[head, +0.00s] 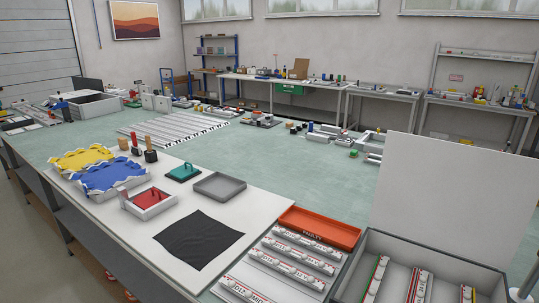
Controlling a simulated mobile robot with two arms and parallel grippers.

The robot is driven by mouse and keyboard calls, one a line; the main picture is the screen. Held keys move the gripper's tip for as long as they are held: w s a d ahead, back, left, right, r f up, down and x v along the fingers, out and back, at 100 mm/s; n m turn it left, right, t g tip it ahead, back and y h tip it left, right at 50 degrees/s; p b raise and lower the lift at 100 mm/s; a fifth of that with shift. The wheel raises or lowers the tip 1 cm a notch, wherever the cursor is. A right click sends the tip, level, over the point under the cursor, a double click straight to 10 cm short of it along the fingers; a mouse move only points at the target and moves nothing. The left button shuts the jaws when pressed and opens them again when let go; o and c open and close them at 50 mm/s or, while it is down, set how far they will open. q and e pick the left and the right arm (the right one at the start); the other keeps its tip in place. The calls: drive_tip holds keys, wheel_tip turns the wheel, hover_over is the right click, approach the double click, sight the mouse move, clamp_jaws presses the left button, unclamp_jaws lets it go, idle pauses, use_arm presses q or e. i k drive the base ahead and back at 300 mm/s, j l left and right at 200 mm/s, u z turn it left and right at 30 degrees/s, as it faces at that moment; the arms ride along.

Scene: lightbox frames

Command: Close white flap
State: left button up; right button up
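The white flap (440,195) is a large flat panel at the right of the head view. It stands up, leaning slightly back, along the far side of a grey open box (362,262). The box's inside is exposed and holds several long strips with red, green and yellow edges. The box's near side and right end run out of the picture. Neither of my grippers is in view. A small white rounded part at the bottom right edge cannot be made out clearly.
An orange tray (318,228) and a rack of white modules (290,260) stand just left of the box. A black cloth (198,238), a grey tray (220,186) and blue (108,176) and yellow (82,157) pieces lie farther left.

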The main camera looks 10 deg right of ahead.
sight(475, 204)
drive_tip(key=z, duration=1.25)
drive_tip(key=j+u, duration=0.45)
drive_tip(key=i+j+u, duration=0.15)
drive_tip(key=j+u, duration=0.15)
drive_tip(key=u, duration=0.15)
